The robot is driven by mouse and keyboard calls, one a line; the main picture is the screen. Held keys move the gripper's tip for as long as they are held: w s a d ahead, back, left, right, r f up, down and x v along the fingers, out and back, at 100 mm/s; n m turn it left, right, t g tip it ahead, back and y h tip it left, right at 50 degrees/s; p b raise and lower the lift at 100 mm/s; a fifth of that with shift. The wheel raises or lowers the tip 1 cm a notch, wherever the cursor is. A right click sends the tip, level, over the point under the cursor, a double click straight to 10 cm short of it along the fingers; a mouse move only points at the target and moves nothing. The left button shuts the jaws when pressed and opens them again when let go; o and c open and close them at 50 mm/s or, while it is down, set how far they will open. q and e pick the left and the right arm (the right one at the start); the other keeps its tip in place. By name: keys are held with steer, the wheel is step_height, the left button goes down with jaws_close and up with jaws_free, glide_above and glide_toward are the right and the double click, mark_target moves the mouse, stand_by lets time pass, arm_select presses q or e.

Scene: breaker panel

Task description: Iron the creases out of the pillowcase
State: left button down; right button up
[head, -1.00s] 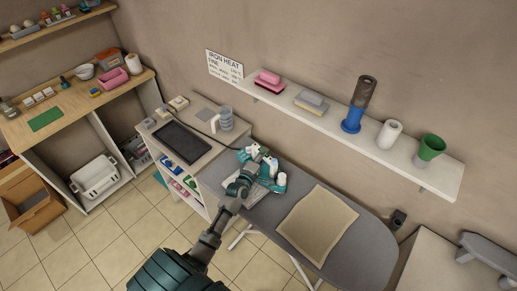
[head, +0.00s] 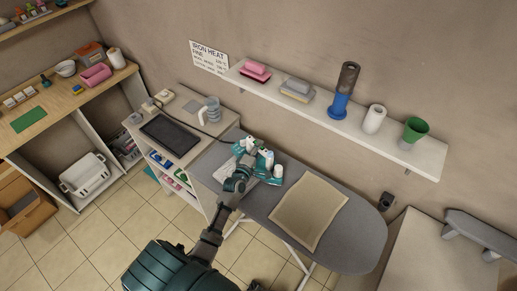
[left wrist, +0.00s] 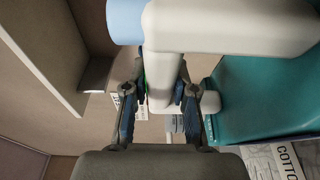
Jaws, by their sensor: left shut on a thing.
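The beige pillowcase (head: 309,212) lies flat on the grey ironing board (head: 355,235); its creases are too small to make out. The teal and white iron (head: 266,163) is at the board's left end, left of the pillowcase and apart from it. My left gripper (head: 248,160) is at the iron. In the left wrist view, its fingers (left wrist: 160,98) are shut on the iron's white handle (left wrist: 230,25), and the teal body (left wrist: 265,95) shows at the right. The iron's underside is hidden. My right gripper is not in view.
A wall shelf (head: 405,150) holding sponges, a blue bottle (head: 341,100) and a green cup (head: 415,130) runs above the board. A cabinet with a dark tray (head: 170,134) and a grey jug (head: 211,109) adjoins the board's left end. The board's right end is clear.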

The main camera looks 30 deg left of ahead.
arm_select(q)
steer(key=shift+r, duration=2.35)
